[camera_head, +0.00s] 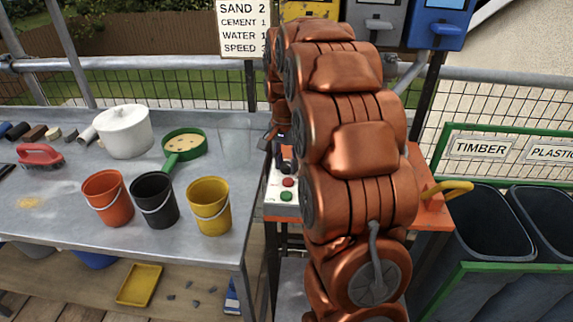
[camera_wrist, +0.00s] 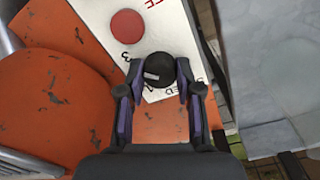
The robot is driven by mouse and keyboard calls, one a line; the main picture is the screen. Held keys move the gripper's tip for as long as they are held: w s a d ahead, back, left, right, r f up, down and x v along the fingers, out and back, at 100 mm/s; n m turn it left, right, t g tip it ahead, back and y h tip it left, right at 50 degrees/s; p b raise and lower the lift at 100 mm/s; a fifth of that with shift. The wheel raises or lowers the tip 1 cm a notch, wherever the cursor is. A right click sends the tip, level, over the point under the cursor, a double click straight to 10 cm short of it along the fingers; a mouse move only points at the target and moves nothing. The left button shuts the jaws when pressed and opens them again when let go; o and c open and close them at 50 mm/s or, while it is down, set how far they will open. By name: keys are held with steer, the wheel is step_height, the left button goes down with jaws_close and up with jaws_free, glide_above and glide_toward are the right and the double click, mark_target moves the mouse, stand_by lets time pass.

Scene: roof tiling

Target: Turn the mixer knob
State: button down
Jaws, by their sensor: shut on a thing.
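The mixer knob (camera_wrist: 159,69) is a round black dial with a pale mark on its top, on a white control panel (camera_wrist: 173,22) in the wrist view. The panel carries printed numbers and letters around the knob. My gripper (camera_wrist: 158,82) is shut on the knob, with one finger on each side of it. In the head view my copper-coloured arm hides most of the mixer. Part of the panel shows there with a red button (camera_head: 288,182) and a green button (camera_head: 286,196). The red button also shows in the wrist view (camera_wrist: 127,26).
A sign (camera_head: 243,28) reads sand 2, cement 1, water 1, with a partly hidden speed line. A grey table (camera_head: 60,245) at left holds orange (camera_head: 108,199), black (camera_head: 154,201) and yellow (camera_head: 209,207) buckets. Dark bins (camera_head: 490,225) stand at right.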

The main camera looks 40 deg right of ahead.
mark_target(286, 164)
steer(key=shift+m, duration=0.4)
steer(key=c, duration=0.8)
jaws_free()
steer(key=shift+o, duration=0.2)
step_height(286, 164, up, 12)
steer(key=shift+w, duration=0.15)
steer(key=shift+a, duration=0.1)
stand_by(0.6)
